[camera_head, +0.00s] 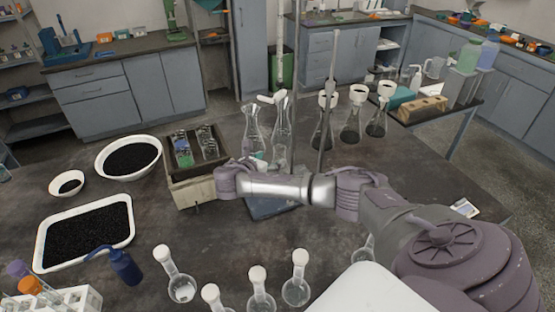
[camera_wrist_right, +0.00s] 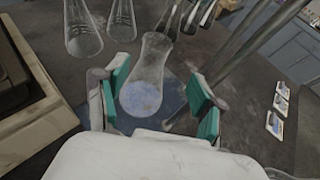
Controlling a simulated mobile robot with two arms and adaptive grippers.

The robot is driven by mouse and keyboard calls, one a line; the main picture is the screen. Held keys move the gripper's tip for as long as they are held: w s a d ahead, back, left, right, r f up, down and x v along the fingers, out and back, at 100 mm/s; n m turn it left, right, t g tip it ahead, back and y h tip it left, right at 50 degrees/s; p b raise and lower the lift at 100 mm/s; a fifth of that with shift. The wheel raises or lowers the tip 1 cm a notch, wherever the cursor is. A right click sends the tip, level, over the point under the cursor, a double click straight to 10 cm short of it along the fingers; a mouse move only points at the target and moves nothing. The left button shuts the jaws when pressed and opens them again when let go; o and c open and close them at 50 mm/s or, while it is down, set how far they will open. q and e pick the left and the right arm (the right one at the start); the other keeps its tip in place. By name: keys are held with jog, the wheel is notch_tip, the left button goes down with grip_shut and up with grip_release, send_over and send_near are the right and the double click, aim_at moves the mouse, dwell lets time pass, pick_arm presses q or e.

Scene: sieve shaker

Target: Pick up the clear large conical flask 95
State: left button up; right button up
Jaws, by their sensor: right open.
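In the right wrist view a clear conical flask (camera_wrist_right: 142,85) stands between the teal pads of my right gripper (camera_wrist_right: 155,78). The pads are spread, with a gap on the right; on the left the flask is close to the pad and I cannot tell if they touch. Two other clear conical flasks, one left (camera_wrist_right: 82,30) and one further back (camera_wrist_right: 122,18), stand beyond. No number is legible. My left gripper is not in view.
A wooden box (camera_head: 190,194) with bottles stands left of the wrist. A metal rod (camera_head: 330,90) and white-topped flasks (camera_head: 351,120) stand right of the clear flasks. Trays of black grains (camera_head: 128,232) lie left. Several stoppered round flasks (camera_head: 181,288) stand in front. A blue plate (camera_head: 270,209) lies under my wrist.

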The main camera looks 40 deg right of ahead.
aim_at(277, 154)
jog(key=x, duration=0.3)
jog(key=shift+w+d+f, duration=0.35)
jog(key=shift+w+d, duration=0.1)
jog(key=shift+d, duration=0.15)
jog(key=p+x, duration=0.1)
jog(key=x, duration=0.3)
jog(key=shift+w+a+f, duration=0.1)
jog(key=shift+a+f, duration=0.05)
jog(key=shift+w+d+f, duration=0.1)
jog(key=shift+d, duration=0.2)
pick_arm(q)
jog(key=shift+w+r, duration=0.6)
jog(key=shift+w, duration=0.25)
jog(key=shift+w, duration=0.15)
pick_arm(e)
grip_shut()
